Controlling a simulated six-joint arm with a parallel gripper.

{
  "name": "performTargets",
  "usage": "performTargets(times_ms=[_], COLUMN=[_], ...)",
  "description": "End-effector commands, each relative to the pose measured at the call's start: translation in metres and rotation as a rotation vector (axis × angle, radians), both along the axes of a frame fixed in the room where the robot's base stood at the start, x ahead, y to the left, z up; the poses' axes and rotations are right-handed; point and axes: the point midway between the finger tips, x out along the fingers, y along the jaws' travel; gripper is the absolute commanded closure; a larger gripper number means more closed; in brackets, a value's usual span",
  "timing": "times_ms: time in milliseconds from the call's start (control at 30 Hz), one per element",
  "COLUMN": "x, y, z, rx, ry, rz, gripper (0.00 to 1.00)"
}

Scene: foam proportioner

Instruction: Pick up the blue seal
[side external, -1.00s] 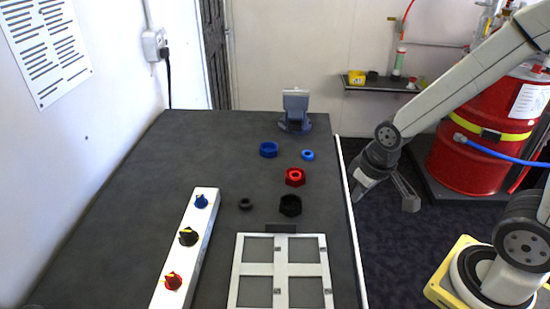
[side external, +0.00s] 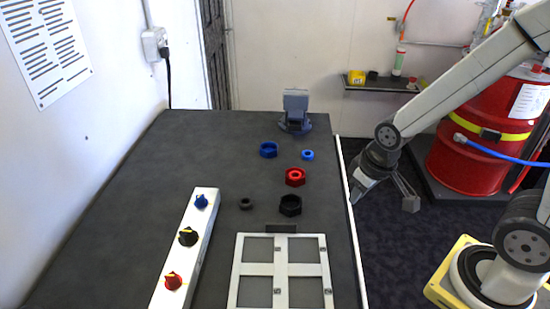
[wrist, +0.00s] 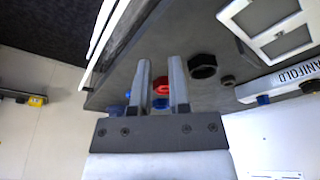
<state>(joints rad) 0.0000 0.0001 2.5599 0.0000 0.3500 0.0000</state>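The blue seal (side external: 307,155) is a small light-blue ring lying flat on the dark bench, right of the larger dark-blue nut (side external: 268,150). In the wrist view a small blue spot left of the left finger looks like this seal (wrist: 128,93), partly hidden. My gripper (side external: 384,194) is off the bench's right edge, to the right of and nearer the camera than the seal. Its fingers are apart with nothing held between them; they also show apart in the wrist view (wrist: 160,65).
A red nut (side external: 295,177), a black nut (side external: 290,205) and a small black ring (side external: 246,204) lie nearby. A grey-blue fixture (side external: 296,112) stands behind the seal. A white divided frame (side external: 238,278) and a white manifold with knobs (side external: 188,258) are nearer. The bench's left-rear area is clear.

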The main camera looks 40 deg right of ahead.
Motion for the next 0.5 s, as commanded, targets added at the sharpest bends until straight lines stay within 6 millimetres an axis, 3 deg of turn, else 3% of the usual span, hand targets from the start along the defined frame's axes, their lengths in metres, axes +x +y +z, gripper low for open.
performTargets(times_ms=[33,200,500], x=[0.0,0.0,0.0004], y=[0.0,0.0,-0.0001], z=[0.0,0.0,0.0001], rx=[0.0,0.0,0.0], ry=[0.0,0.0,0.0], rz=[0.0,0.0,-0.001], gripper=[0.59,0.06,0.06])
